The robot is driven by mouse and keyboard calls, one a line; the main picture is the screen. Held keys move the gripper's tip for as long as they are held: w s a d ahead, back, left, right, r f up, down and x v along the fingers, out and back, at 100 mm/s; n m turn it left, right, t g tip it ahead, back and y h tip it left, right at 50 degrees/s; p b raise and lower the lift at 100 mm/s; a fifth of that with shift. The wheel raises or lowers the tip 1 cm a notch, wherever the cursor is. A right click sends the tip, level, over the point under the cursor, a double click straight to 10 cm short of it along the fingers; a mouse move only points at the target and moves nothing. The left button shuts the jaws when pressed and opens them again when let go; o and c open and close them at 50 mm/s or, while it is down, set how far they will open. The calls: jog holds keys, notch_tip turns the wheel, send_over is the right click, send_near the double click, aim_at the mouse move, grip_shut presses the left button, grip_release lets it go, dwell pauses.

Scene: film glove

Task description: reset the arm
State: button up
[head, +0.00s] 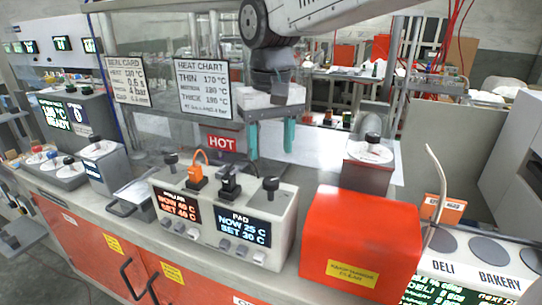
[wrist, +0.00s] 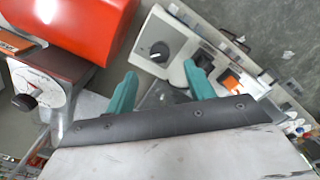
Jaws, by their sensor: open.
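My gripper (head: 271,137) hangs above the counter in the head view, behind the white control box. Its two teal fingers point down and stand apart, with nothing between them. In the wrist view my gripper (wrist: 160,92) is also open and empty. Part of my white arm crosses the top of the head view.
A white control box (head: 225,215) with two displays, knobs and an orange plug (head: 196,172) stands below my gripper. A red box (head: 362,235) stands to its right, a dial unit (head: 370,160) behind that. A heat chart (head: 203,88) and HOT sign (head: 221,143) are left of the gripper.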

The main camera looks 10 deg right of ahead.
jog(key=shift+r, duration=0.1)
jog(key=s+d+f+m, duration=0.1)
jog(key=s+d+f, duration=0.2)
jog(key=s+d, duration=0.5)
jog(key=s+d+f+m+t, duration=0.1)
jog(key=s+d+f, duration=0.3)
jog(key=s+d, duration=0.4)
jog(key=s, duration=0.5)
jog(key=shift+d+f, duration=0.15)
jog(key=shift+d, duration=0.25)
jog(key=shift+s, duration=0.15)
